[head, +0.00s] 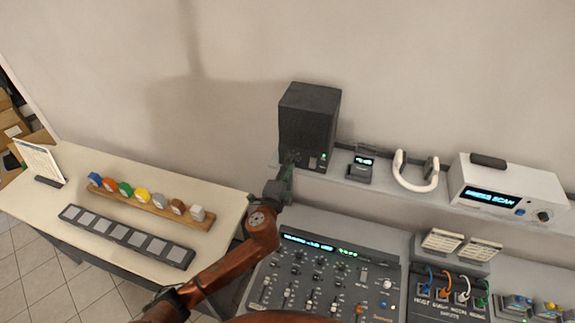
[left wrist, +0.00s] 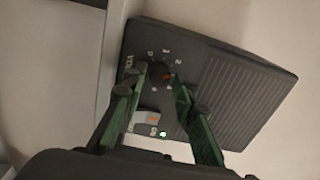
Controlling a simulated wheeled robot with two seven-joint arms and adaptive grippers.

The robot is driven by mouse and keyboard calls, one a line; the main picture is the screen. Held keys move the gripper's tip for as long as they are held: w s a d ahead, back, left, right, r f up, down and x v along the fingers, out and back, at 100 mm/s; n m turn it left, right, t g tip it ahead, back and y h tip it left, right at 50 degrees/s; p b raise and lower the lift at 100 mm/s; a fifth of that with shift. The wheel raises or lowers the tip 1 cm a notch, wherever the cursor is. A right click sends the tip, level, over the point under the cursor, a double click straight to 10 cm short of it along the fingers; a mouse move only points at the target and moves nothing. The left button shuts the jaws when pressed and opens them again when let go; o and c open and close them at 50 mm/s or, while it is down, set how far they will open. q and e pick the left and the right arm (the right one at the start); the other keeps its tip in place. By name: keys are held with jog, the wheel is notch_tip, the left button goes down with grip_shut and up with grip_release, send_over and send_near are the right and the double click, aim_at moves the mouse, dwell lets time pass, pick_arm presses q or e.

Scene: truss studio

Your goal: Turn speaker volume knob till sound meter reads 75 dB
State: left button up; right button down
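The dark speaker (head: 308,120) stands on the back ledge; a green light shows low on its front. My right gripper is out of view.
A mixing console (head: 325,270) lies below the ledge. White headphones (head: 415,172) and a white scanner box (head: 508,190) stand right of the meter. A cable panel (head: 447,292) is at lower right. The left table holds a wooden rack (head: 150,207) of coloured pieces.

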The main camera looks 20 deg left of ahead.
pick_arm(q)
jog(key=shift+o, duration=1.1)
jog(key=s, duration=1.2)
jog(key=shift+a, duration=0.25)
jog(key=shift+a+f, duration=0.1)
